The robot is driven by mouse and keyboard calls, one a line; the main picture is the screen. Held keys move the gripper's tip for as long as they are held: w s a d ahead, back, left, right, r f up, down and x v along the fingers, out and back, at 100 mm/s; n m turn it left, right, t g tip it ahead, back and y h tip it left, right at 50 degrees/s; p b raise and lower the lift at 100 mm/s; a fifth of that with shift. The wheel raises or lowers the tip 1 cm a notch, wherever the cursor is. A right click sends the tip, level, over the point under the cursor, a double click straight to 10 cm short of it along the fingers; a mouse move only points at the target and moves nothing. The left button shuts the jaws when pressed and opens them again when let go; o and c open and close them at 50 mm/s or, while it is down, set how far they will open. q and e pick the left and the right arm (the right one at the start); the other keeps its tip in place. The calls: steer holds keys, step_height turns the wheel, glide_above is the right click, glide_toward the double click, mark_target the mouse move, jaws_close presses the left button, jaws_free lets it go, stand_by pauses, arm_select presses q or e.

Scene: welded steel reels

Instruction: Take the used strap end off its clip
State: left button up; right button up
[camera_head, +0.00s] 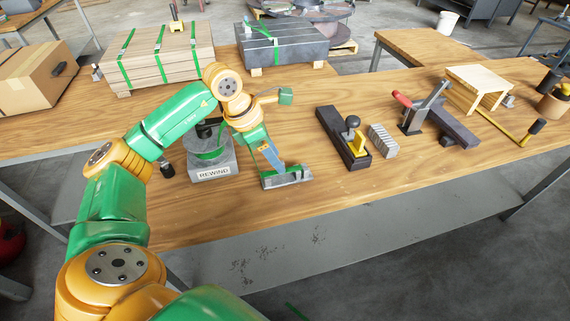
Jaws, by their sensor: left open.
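A grey stand marked REWIND (213,172) is on the wooden table, left of my left gripper. A green strap (207,155) shows at it, partly hidden behind my arm. My left arm comes in from the lower left and bends down over the table. I cannot make out the clip or tell which part is the used strap end. Whether anything lies between the fingers is too small to tell. My right gripper is not in view.
Strapped boards (158,55) and a strapped grey block (283,47) are at the back. A black tool with a yellow part (354,150), a ribbed grey block (383,141), a red-handled lever tool (424,108) and a small wooden stand (482,76) are to the right. The front right tabletop is clear.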

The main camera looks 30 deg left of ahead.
mark_target(283, 162)
arm_select(q)
steer(key=x, duration=0.4)
steer(key=shift+w+d, duration=0.1)
steer(key=shift+w, duration=0.25)
steer(key=shift+s+r, duration=0.1)
steer(key=shift+s, duration=0.05)
steer(key=c, duration=0.4)
jaws_close()
steer(key=shift+r, duration=0.1)
